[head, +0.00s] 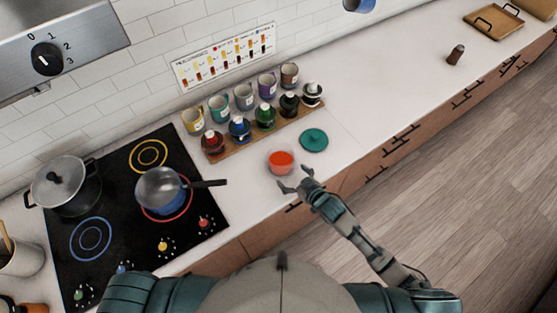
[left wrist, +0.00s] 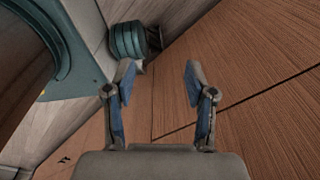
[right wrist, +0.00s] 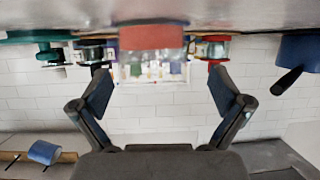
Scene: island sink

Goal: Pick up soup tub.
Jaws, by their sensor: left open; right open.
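The soup tub (head: 281,161), a small round tub with orange-red soup, stands open on the counter. In the right wrist view, which looks upside down, the red tub (right wrist: 151,37) lies ahead between the fingers. My right gripper (head: 295,180) is open and empty, just short of the tub on the counter's front-edge side, with its fingers pointing toward it. Its fingers also show spread in the right wrist view (right wrist: 157,74). My left gripper (left wrist: 160,66) is open and empty, facing wooden cabinet fronts; it does not show in the head view.
A teal lid (head: 314,139) lies right of the tub. Behind stands a wooden rack (head: 217,154) with several bottles and cups. A saucepan (head: 161,190) sits on the black stove (head: 120,226), its handle pointing toward the tub.

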